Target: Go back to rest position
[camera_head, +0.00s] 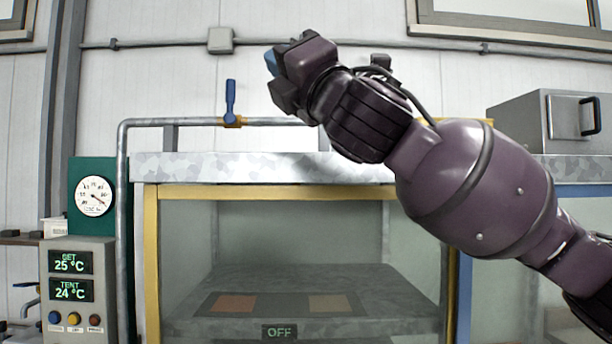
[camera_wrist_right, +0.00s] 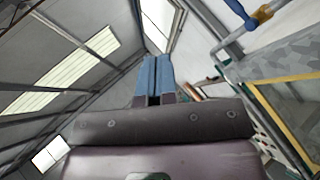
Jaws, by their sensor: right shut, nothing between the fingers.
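My right arm comes in from the right in the head view and reaches up and left across the front of the glass-fronted cabinet. Its gripper (camera_head: 272,62) is raised above the cabinet's top edge; only a bit of blue fingertip shows there. In the right wrist view the two blue fingers of the right gripper (camera_wrist_right: 157,78) lie side by side, closed, with nothing between them, and point up toward the roof. My left gripper is in neither view.
A cabinet with a yellow frame (camera_head: 152,270) stands ahead, with an orange and a tan patch inside. A pipe with a blue-handled valve (camera_head: 230,103) runs above it. A control box (camera_head: 78,285) and a dial gauge (camera_head: 94,196) are left. A metal box (camera_head: 545,122) sits right.

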